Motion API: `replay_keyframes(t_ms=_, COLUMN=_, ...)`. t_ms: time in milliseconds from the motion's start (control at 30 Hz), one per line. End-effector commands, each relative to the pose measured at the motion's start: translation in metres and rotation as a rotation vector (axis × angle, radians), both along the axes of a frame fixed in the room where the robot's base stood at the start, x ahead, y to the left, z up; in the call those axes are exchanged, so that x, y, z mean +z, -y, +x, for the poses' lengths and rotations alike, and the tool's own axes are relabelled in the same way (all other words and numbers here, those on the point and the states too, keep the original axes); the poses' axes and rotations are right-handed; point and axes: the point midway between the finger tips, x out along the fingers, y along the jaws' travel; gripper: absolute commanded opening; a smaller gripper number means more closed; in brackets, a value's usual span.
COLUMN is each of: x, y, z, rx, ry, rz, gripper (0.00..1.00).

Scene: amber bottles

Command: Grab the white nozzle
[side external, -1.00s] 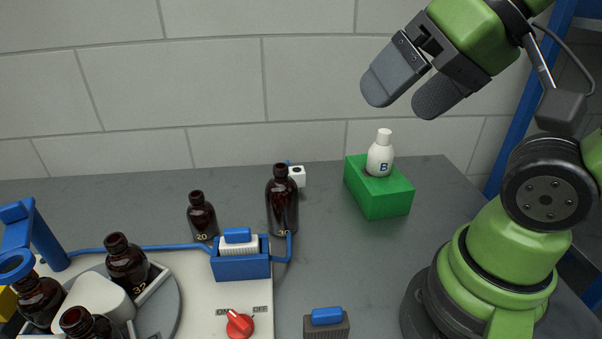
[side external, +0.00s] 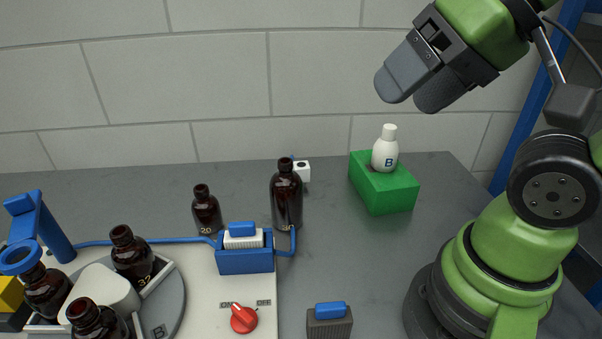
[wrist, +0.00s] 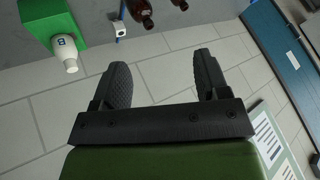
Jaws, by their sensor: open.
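A small white block with a dark round hole (side external: 302,171), which looks like the white nozzle, sits behind the tall dark bottle (side external: 286,200). That bottle hides part of it. In the wrist view the white block (wrist: 122,30) is near the top, with a blue piece beside it. My gripper (side external: 412,92) is open and empty, high above the table and up and to the right of the block. In the wrist view my gripper's two fingers (wrist: 160,70) are spread with nothing between them.
A white bottle marked B (side external: 386,150) stands on a green block (side external: 384,189) below my gripper. A smaller dark bottle (side external: 206,212) and a blue holder (side external: 246,261) stand left of the tall bottle. Grey table (side external: 350,255) is clear in front of the green block.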

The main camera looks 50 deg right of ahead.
Motion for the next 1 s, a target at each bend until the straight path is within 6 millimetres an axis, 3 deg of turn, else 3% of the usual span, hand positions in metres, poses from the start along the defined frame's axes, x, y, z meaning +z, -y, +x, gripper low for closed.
replay_keyframes(t_ms=167, x=0.005, y=0.002, z=0.010, rx=0.026, ry=-0.014, rz=-0.029, gripper=0.68)
replay_keyframes(t_ms=267, x=0.011, y=0.006, z=0.031, rx=0.086, ry=-0.044, rz=-0.089, gripper=0.68)
replay_keyframes(t_ms=433, x=0.016, y=0.021, z=0.089, rx=0.253, ry=-0.122, rz=-0.229, gripper=0.68)
replay_keyframes(t_ms=567, x=0.005, y=0.037, z=0.135, rx=0.397, ry=-0.185, rz=-0.324, gripper=0.68)
replay_keyframes(t_ms=767, x=-0.038, y=0.067, z=0.201, rx=0.634, ry=-0.283, rz=-0.433, gripper=0.68)
replay_keyframes(t_ms=1000, x=-0.122, y=0.107, z=0.254, rx=0.930, ry=-0.386, rz=-0.509, gripper=0.68)
